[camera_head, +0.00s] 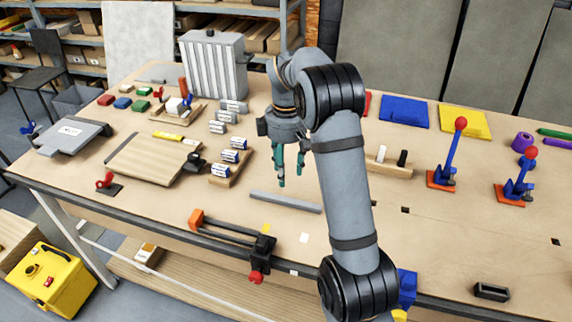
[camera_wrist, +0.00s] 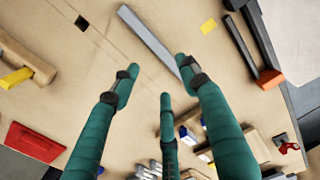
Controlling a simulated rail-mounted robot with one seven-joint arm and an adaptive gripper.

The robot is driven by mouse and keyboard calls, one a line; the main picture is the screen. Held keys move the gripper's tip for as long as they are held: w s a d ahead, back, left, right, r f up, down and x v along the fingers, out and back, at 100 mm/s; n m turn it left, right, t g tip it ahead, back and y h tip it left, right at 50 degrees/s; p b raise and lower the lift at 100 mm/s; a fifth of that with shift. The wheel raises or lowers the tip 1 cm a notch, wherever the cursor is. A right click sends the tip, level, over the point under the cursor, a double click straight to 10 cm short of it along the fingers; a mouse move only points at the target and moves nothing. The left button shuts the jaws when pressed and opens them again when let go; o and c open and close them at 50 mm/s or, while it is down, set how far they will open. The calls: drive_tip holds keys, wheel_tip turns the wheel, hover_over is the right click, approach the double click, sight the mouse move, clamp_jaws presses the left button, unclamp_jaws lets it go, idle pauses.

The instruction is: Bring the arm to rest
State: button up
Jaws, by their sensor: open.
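My gripper (camera_head: 290,165) hangs above the middle of the workbench (camera_head: 345,255), with its teal fingers pointing down. The fingers are spread apart and hold nothing. In the wrist view my gripper (camera_wrist: 160,90) shows its fingers apart, with bare bench and a grey metal bar (camera_wrist: 150,40) beyond them. The grey bar (camera_head: 285,201) lies on the bench just in front of the fingers in the head view. My arm covers part of the bench to the right of centre.
Batteries in a wooden holder (camera_head: 230,167) and a wooden board (camera_head: 150,160) lie left of my gripper. An orange-ended clamp (camera_head: 232,232) sits at the front edge. The front right bench is mostly clear.

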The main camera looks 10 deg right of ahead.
sight(286, 197)
wheel_tip(286, 197, up, 2)
drive_tip(key=shift+r, duration=0.1)
idle(0.4)
wheel_tip(286, 197, down, 12)
drive_tip(key=shift+s+r+p, duration=0.1)
drive_tip(key=shift+r+p, duration=0.15)
drive_tip(key=shift+p, duration=0.3)
drive_tip(key=shift+f, duration=0.25)
drive_tip(key=shift+r+b, duration=0.55)
drive_tip(key=shift+r, duration=1.35)
